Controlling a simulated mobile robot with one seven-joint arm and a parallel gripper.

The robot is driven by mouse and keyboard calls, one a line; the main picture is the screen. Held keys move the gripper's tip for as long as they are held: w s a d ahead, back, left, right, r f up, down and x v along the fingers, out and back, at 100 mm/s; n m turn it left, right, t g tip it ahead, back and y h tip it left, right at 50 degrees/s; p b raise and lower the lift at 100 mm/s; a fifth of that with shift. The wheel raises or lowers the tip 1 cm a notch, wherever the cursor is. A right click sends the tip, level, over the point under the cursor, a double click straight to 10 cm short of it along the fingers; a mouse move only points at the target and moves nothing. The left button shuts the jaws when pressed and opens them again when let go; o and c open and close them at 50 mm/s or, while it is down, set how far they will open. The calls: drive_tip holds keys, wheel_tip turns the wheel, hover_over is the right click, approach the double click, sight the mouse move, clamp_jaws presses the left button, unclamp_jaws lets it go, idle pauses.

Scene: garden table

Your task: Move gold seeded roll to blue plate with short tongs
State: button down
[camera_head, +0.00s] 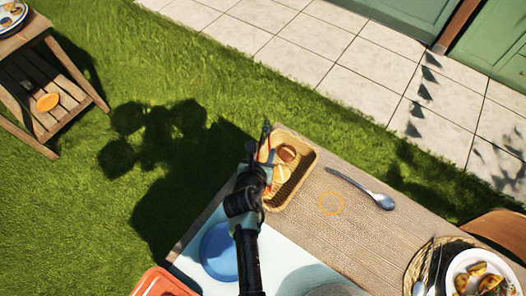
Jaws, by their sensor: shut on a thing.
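My gripper (262,163) is over the left side of a yellow wicker basket (303,180) at the table's far end. It is shut on a slim tool with red and dark parts, which appears to be the short tongs (266,131). The tool's lower end is hard to make out. In the basket lie a brown roll (287,153) and paler golden pieces (279,173). I cannot tell which is the seeded roll, or whether the tongs touch one. The blue plate (216,252) lies nearer, left of my arm, which hides its right edge.
A spoon (372,196) and thin orange ring (331,203) lie right of the basket. A plate of food (456,266) sits at lower right. An orange tray (160,284) is at lower left. Bare wood (350,235) lies between. A side table (45,95) stands far left.

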wheel_tip(320, 180, up, 12)
drive_tip(key=p, duration=1.3)
